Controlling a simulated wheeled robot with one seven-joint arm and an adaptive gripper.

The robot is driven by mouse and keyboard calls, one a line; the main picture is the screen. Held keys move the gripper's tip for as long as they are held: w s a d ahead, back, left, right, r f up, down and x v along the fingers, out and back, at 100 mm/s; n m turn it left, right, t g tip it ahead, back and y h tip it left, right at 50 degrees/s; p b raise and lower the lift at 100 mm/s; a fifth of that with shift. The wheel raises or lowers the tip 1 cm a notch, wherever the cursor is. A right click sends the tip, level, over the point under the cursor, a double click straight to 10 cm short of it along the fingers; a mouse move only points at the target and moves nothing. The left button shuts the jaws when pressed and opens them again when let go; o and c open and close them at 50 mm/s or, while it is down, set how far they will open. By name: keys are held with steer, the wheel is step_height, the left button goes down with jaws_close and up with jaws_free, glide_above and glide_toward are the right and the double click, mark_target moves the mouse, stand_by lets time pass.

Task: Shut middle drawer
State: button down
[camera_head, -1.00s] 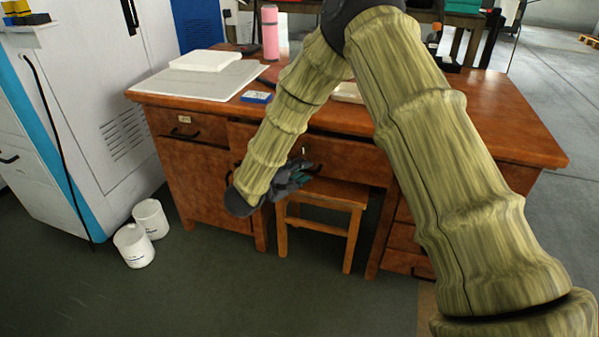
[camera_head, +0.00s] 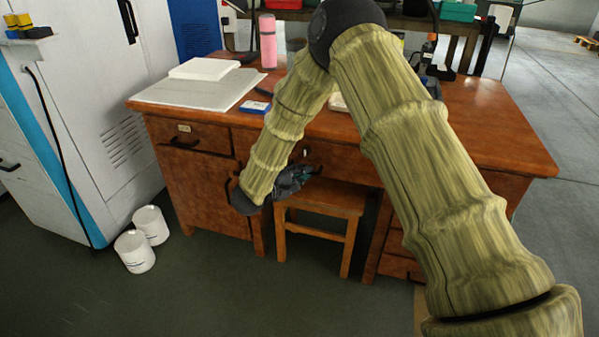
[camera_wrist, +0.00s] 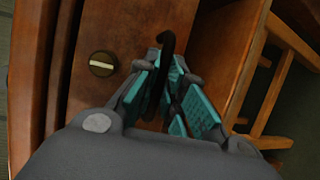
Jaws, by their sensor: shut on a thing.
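The middle drawer (camera_head: 345,162) is the wide brown front under the desk top, above the stool. It also shows in the wrist view (camera_wrist: 92,32), with a round lock (camera_wrist: 102,64) on its face. Its black handle (camera_wrist: 166,45) stands between the teal finger pads. My gripper (camera_head: 310,172) is shut on that handle, at the drawer's front. In the wrist view my gripper (camera_wrist: 172,85) covers the handle's lower part. I cannot tell how far the drawer stands out.
The wooden stool (camera_head: 325,196) stands under the drawer, close below my gripper. The desk top (camera_head: 480,125) carries a white board, a blue-white box (camera_head: 255,107) and a pink bottle (camera_head: 268,42). Two white buckets (camera_head: 134,252) stand at left. The front floor is clear.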

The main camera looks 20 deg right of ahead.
steer(key=shift+w+d+r, duration=0.1)
steer(key=shift+w, duration=0.05)
steer(key=c, duration=1.5)
jaws_free()
steer(key=shift+w, duration=0.1)
steer(key=v, duration=1.2)
